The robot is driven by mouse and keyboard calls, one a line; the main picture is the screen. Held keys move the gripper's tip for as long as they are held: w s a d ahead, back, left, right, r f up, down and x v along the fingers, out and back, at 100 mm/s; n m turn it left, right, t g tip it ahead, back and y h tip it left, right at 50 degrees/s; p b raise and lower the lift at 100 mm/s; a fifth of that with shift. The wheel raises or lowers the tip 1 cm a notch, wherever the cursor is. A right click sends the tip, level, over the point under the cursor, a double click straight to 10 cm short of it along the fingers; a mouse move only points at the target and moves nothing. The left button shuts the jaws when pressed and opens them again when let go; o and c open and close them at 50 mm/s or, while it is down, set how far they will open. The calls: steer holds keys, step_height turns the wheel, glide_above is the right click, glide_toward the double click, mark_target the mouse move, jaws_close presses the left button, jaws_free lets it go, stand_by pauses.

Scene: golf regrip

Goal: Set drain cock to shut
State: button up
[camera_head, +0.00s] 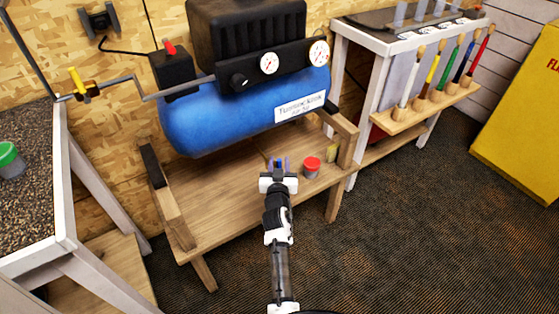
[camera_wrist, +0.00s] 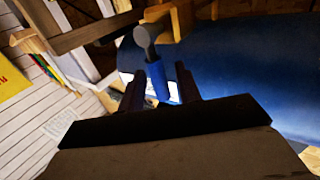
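The drain cock shows in the wrist view as a brass body (camera_wrist: 181,20) with a grey lever end and a blue grip (camera_wrist: 158,82). It sits under the blue compressor tank (camera_head: 240,115). My gripper (camera_wrist: 160,84) reaches towards it with dark fingers apart, one on each side of the blue grip. I see a gap at the grip's right side; whether the left finger touches is unclear. In the head view my gripper (camera_head: 278,165) is under the tank's front, above the wooden stand, and mostly hides the cock.
A red-lidded jar (camera_head: 311,168) stands just right of my gripper on the wooden stand (camera_head: 225,205). A yellow-handled valve (camera_head: 79,83) is on the pipe at left. A workbench with a brush rack (camera_head: 425,105) is at right. The carpet in front is clear.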

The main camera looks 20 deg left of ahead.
jaws_close()
